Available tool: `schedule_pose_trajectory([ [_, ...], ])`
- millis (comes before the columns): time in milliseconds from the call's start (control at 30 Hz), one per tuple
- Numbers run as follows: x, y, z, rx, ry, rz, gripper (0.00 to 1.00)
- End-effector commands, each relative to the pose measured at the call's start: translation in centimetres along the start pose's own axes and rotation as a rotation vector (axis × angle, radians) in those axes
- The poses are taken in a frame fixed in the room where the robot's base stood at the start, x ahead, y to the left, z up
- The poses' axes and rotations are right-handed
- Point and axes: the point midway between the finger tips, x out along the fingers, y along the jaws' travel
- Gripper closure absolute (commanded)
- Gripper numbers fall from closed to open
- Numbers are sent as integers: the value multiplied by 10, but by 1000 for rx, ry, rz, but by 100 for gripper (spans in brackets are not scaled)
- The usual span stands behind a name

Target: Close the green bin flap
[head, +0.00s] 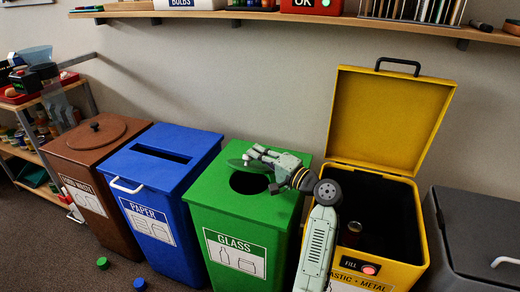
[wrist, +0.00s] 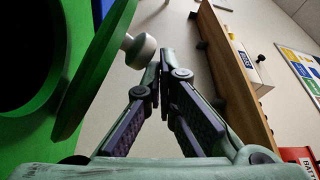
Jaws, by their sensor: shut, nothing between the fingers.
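The green glass bin (head: 230,205) stands between the blue and yellow bins. Its round hole (head: 250,184) is uncovered and dark inside. The green flap (head: 236,163) stands raised behind the hole, partly hidden by my gripper. In the wrist view the flap (wrist: 98,62) is tilted up beside the dark opening, with a pale round knob (wrist: 141,50) on its outer face. My gripper (head: 250,155) is over the back of the bin top. Its fingers are shut and empty, and the fingertips (wrist: 166,62) are close beside the knob. I cannot tell whether they touch it.
The yellow bin (head: 345,175) has its lid (head: 388,120) raised, right of my arm. The blue paper bin (head: 165,190) and brown bin (head: 80,180) stand left. A wall shelf (head: 250,14) runs above. Small green (head: 102,263) and blue (head: 139,284) pieces lie on the floor.

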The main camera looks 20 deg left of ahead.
Motion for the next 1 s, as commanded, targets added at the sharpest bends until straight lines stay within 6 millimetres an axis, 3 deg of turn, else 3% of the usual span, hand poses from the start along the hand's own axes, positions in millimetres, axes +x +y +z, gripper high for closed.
schedule_pose_trajectory([
  [400, -10, 26, 28, 0, 0, 0, 100],
  [1000, -13, 32, 34, 0, 0, 0, 100],
])
